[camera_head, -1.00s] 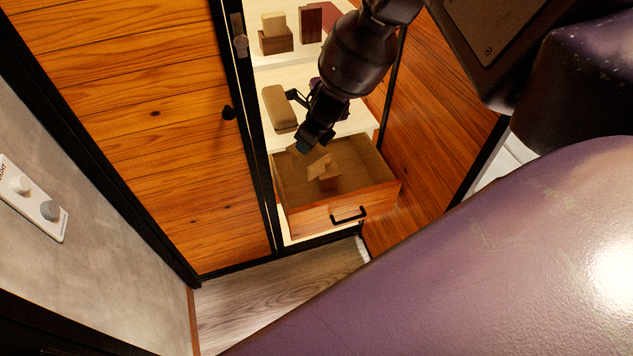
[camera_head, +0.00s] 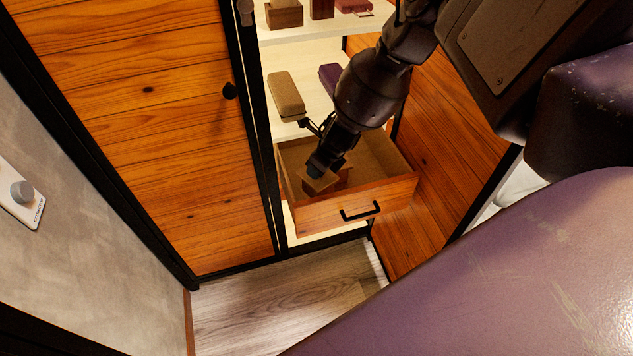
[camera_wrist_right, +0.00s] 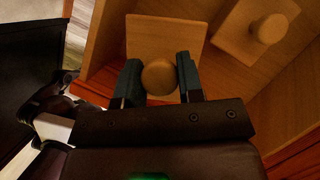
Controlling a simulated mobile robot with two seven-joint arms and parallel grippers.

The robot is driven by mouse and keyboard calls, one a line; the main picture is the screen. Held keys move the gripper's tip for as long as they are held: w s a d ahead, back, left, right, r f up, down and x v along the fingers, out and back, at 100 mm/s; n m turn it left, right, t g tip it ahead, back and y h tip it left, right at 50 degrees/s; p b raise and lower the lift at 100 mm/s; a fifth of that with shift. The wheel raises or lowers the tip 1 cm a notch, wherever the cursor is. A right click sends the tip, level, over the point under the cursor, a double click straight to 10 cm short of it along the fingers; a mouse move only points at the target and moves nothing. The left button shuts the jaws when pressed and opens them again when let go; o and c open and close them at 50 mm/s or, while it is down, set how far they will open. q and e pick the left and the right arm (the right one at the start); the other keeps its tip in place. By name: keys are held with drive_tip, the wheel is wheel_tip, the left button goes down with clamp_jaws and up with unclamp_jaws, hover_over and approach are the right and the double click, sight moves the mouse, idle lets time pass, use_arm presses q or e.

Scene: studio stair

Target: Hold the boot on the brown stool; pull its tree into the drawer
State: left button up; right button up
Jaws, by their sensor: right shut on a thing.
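My right gripper (camera_head: 318,170) reaches down into the open wooden drawer (camera_head: 312,217). It is shut on the round wooden knob of a tree (camera_wrist_right: 160,77). The right wrist view shows the knob between the two dark fingers (camera_wrist_right: 159,80), with a flat pale wooden plate behind it. The tree also shows under the fingers in the head view (camera_head: 317,184). I cannot tell whether it touches the drawer floor. A second knobbed wooden piece (camera_wrist_right: 262,28) lies beside it in the drawer. The boot, the brown stool and my left gripper are not in view.
Shelves above the drawer hold a tan block (camera_head: 286,95), a purple item (camera_head: 329,77) and small boxes (camera_head: 284,13). A closed plank door (camera_head: 160,130) stands left, with a black knob (camera_head: 229,91). The floor (camera_head: 270,310) before the drawer is clear.

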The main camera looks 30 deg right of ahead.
sight(318, 180)
drive_tip(key=shift+f, duration=0.65)
wheel_tip(318, 180, down, 4)
drive_tip(key=shift+b, duration=0.65)
drive_tip(key=shift+f, duration=0.2)
drive_tip(key=shift+r, duration=0.15)
drive_tip(key=o, duration=1)
